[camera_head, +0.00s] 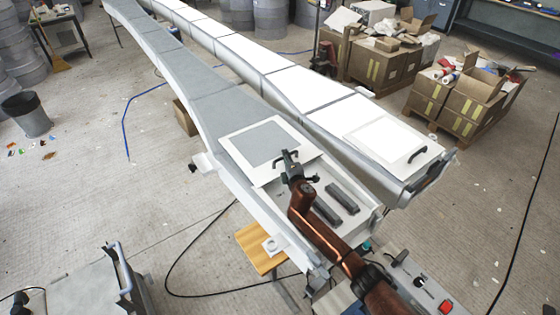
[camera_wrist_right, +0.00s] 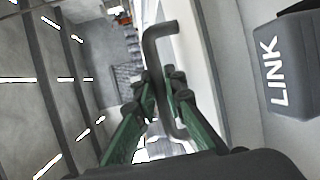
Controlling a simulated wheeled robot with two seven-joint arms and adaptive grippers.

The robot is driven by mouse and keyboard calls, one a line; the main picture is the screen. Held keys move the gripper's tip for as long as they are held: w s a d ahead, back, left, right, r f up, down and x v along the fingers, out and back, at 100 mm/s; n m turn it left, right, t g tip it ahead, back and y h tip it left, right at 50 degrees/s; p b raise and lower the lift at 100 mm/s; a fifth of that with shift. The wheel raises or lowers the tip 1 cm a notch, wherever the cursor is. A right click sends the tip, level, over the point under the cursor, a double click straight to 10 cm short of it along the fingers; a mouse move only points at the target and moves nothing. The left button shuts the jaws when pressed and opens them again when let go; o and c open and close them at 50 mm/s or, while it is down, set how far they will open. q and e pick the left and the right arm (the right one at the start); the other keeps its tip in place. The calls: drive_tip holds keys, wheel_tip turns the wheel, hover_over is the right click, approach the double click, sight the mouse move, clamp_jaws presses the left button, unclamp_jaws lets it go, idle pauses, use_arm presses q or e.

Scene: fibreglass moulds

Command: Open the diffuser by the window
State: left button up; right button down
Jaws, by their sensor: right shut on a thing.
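A diffuser panel (camera_head: 228,143) with a white frame and grey centre lies on the left long mould. Its dark handle (camera_head: 281,156) is near the panel's near edge, and it shows as a bent grey rod in the wrist view (camera_wrist_right: 154,48). My right gripper (camera_head: 293,171) is shut on this handle; its green-sided fingers (camera_wrist_right: 160,98) are around the rod. A second, white diffuser panel (camera_head: 378,138) with a dark handle (camera_head: 418,154) lies on the right mould. No window is in view. My left gripper is not in view.
An open bay (camera_head: 300,200) with two dark bars (camera_head: 343,197) lies at the near end of the left mould. A dark box marked LINK (camera_wrist_right: 291,65) shows close by in the wrist view. Cartons (camera_head: 385,65) stand behind right. A wooden stool (camera_head: 256,250) stands below.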

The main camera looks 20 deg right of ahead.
drive_tip(key=shift+d, duration=0.1)
drive_tip(key=c, duration=2.3)
unclamp_jaws()
drive_tip(key=shift+o, duration=0.3)
